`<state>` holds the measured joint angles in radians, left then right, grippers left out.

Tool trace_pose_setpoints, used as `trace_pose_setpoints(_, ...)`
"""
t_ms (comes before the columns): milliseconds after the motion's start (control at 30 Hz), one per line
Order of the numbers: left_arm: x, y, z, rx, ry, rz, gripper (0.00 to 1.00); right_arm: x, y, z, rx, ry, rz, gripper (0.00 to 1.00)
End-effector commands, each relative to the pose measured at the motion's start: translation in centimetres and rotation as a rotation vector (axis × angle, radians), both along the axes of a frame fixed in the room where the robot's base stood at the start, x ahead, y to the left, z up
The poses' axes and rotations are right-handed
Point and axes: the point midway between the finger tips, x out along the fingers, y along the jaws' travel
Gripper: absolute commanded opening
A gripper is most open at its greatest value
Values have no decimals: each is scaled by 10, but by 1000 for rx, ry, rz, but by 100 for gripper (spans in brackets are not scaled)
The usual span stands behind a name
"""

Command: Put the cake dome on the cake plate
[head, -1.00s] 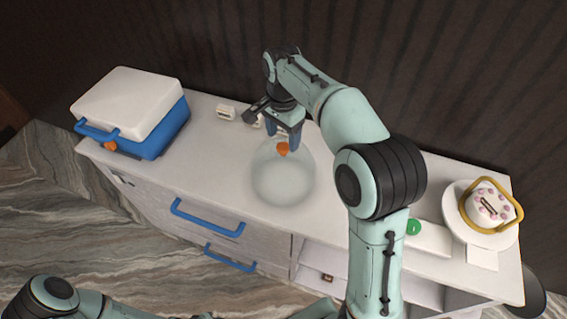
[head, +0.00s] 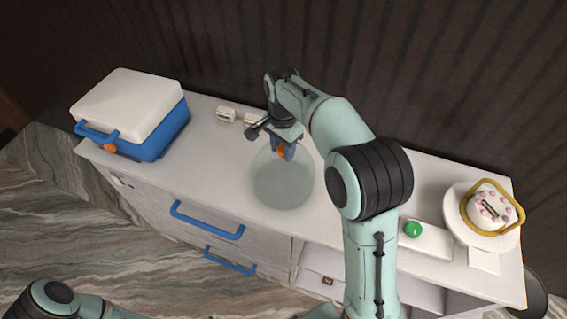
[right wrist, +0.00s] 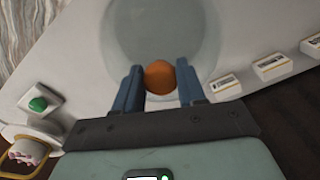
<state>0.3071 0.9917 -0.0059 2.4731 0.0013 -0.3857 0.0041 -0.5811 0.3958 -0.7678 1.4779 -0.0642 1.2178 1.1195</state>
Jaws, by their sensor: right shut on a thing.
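The clear cake dome (head: 283,188) with an orange knob (head: 281,153) stands on the middle of the white counter. My right gripper (head: 283,149) is over it, shut on the knob; the right wrist view shows the knob (right wrist: 159,77) between the blue fingers, with the dome (right wrist: 160,30) beyond. The dome appears to rest on the counter. The white round cake plate (head: 458,221) is at the right end, with a pink-dotted cake (head: 490,206) on it. Part of my left arm shows at the lower left; its gripper is not in view.
A blue and white cooler (head: 160,135) stands at the left end. Small white label blocks (head: 226,114) stand along the back. A white box with a green knob (head: 413,229) lies between dome and plate. A yellow ring (head: 469,228) surrounds the cake. Blue drawer handles (head: 207,220) stick out in front.

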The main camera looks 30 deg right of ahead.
Motion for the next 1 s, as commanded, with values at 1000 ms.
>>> trace_pose_setpoints(1000,34,0,29,0,-39,0,43,1,0,171,-2,-5,-1,0)
